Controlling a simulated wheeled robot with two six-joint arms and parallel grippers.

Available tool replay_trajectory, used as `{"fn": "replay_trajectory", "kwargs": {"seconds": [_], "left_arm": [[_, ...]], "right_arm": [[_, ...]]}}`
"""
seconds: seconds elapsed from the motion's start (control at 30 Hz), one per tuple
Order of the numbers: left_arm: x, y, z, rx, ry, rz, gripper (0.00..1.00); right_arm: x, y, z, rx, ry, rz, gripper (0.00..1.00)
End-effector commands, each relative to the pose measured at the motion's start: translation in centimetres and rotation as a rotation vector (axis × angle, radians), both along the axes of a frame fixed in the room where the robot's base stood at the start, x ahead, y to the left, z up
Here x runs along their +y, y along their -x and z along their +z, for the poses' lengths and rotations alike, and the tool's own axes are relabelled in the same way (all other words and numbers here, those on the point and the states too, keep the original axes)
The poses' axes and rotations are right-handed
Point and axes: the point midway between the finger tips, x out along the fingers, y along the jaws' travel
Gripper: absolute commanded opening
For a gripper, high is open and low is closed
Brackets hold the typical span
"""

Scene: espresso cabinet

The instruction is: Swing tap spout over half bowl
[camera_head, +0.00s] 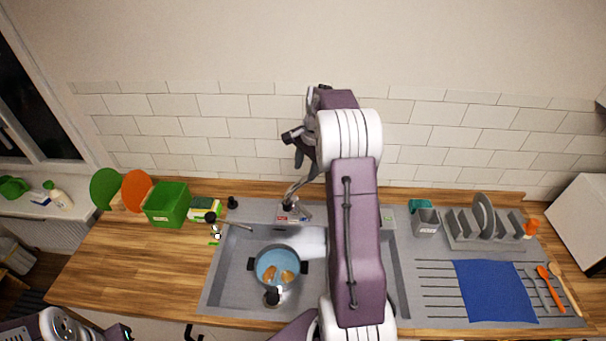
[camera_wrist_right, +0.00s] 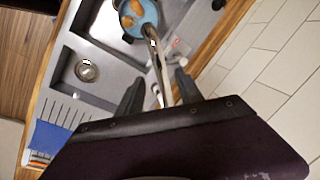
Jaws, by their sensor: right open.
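The metal tap spout (camera_wrist_right: 155,62) runs between the fingers of my right gripper (camera_wrist_right: 160,80) in the right wrist view. The gripper is open, and contact with the spout cannot be told. The spout's far end points toward the pot (camera_wrist_right: 128,20). In the head view, the tap (camera_head: 297,190) rises at the back of the sink, below my right gripper (camera_head: 298,148). The half bowl (camera_wrist_right: 82,68), with its round drain, lies left of the spout in the wrist view. My right arm mostly hides it in the head view. My left arm shows at the lower left; its gripper state is unclear.
The blue pot (camera_head: 277,266) with food stands in the main bowl (camera_head: 234,285). A green box (camera_head: 167,205) and sponges (camera_head: 204,210) stand left. A grey caddy (camera_head: 425,222), dish rack (camera_head: 470,242) and blue cloth (camera_head: 494,291) are right. The tiled wall (camera_head: 232,135) is close behind.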

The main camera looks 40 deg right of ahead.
Motion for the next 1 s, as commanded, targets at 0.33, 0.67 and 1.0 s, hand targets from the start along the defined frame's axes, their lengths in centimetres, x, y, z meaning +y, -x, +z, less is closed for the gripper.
{"fn": "replay_trajectory", "kwargs": {"seconds": [0.33, 0.67, 1.0], "left_arm": [[0.0, 0.0, 2.5, 0.0, 0.0, 0.0, 0.36], [0.0, 0.0, 2.4, 0.0, 0.0, 0.0, 0.36], [0.0, 0.0, 2.4, 0.0, 0.0, 0.0, 0.36]], "right_arm": [[0.2, -0.9, -4.7, 0.001, -0.001, 0.001, 0.43], [0.2, -1.0, -5.0, 0.0, 0.001, 0.001, 0.21], [0.2, -1.0, -5.0, 0.0, 0.001, 0.001, 0.0]]}}
